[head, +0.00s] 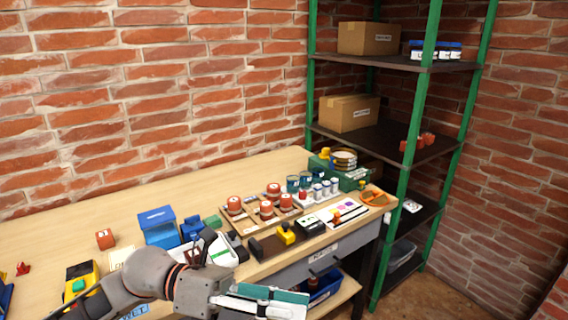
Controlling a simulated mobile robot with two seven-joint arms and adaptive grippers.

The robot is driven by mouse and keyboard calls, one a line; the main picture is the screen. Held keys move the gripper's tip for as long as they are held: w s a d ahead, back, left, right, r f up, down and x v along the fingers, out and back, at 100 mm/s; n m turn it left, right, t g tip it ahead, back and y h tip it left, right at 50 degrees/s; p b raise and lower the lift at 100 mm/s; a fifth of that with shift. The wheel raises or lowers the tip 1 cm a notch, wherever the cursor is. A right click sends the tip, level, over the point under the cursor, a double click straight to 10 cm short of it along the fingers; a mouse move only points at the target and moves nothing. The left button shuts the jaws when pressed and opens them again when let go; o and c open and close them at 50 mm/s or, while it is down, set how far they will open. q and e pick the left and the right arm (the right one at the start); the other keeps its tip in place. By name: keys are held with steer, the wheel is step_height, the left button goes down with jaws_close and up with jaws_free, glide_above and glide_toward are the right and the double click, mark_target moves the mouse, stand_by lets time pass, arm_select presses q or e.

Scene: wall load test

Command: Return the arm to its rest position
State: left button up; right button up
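My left arm comes in from the lower left, in front of the bench. My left gripper (272,300) is at the bottom edge of the head view, pointing right, in front of the bench's front edge. Its teal and pale fingers lie close together in this view, and I cannot tell whether they are apart or shut. I see no object between them. My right gripper is not in view.
A wooden bench (150,195) holds a blue bin (157,226), orange-topped weights (267,208), a yellow device (82,279) and small tools. Below is a drawer (345,247) and a blue crate (323,287). A green-post shelf (385,142) stands right; brick walls surround.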

arm_select(q)
steer(key=w+a+f+n+t+h, duration=0.15)
steer(key=w+n+t+h, duration=0.4)
steer(key=n+t, duration=0.85)
steer(key=w+a+f+n+t+y, duration=0.4)
steer(key=a+f+n+t+y, duration=0.45)
steer(key=n, duration=0.75)
steer(key=s+a+f+n+g+y, duration=0.2)
steer(key=s+a+f+n+y, duration=0.1)
steer(key=f, duration=0.7)
steer(key=s+a+f+n+g+y, duration=0.3)
steer(key=s+a+f+n+y, duration=0.1)
steer(key=s+f+n, duration=0.3)
steer(key=s+a+f+n+g+y, duration=0.3)
steer(key=s+f, duration=0.3)
steer(key=f, duration=0.6)
steer(key=shift+a+f+n+y+p, duration=0.3)
steer(key=shift+a+n+y+p, duration=0.15)
steer(key=shift+n+y, duration=0.45)
